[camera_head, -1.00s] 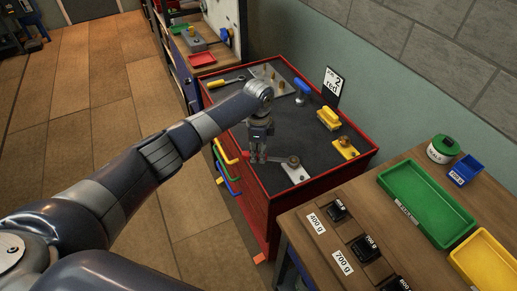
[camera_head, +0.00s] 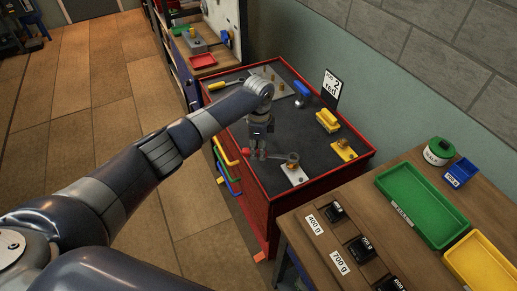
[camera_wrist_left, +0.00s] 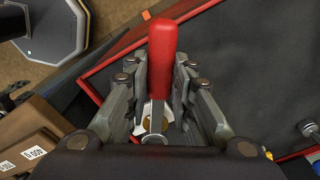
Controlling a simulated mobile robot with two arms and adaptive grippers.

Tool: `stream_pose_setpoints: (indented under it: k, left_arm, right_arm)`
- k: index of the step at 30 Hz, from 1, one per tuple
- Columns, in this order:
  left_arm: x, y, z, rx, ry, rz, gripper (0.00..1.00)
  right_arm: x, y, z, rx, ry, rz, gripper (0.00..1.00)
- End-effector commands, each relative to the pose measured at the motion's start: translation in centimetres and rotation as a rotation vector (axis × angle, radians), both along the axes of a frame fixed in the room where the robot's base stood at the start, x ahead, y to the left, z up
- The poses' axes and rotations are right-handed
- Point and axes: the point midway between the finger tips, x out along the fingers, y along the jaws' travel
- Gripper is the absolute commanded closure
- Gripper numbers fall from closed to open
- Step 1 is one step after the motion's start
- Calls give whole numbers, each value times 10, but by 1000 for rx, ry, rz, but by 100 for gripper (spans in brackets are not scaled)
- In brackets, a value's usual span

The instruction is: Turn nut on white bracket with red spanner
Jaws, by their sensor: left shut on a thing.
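The red spanner's red handle (camera_head: 245,151) is gripped in my left gripper (camera_head: 259,155), which is shut on it over the dark tool top. The spanner's grey ring end reaches right, to the white bracket (camera_head: 296,174) near the front edge. The brass nut (camera_head: 292,166) shows just below the ring; I cannot tell whether they touch. In the left wrist view, the red handle (camera_wrist_left: 163,55) lies between the fingers. White bracket (camera_wrist_left: 141,127) and brass show partly beneath its shaft, mostly hidden by the gripper. My right gripper is not in view.
A yellow bracket (camera_head: 343,151), a yellow block (camera_head: 327,121) and a blue-handled tool (camera_head: 301,89) stand on the cabinet's right side. A yellow-handled spanner (camera_head: 219,85) lies at the far left. A wooden table with a green tray (camera_head: 450,232) stands at right.

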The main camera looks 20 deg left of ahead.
Motion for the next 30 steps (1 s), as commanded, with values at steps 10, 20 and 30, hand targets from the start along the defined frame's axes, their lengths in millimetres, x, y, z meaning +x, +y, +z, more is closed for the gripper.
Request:
stream_pose_setpoints:
  k: [10, 20, 30]
  left_arm:
    - [0, 0, 21, -1, 0, -1, 100]
    - [0, 0, 33, -1, 0, -1, 100]
    - [0, 0, 32, -1, 0, 0, 100]
  right_arm:
    - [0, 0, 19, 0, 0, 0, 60]
    - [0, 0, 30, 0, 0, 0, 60]
    - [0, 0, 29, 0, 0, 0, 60]
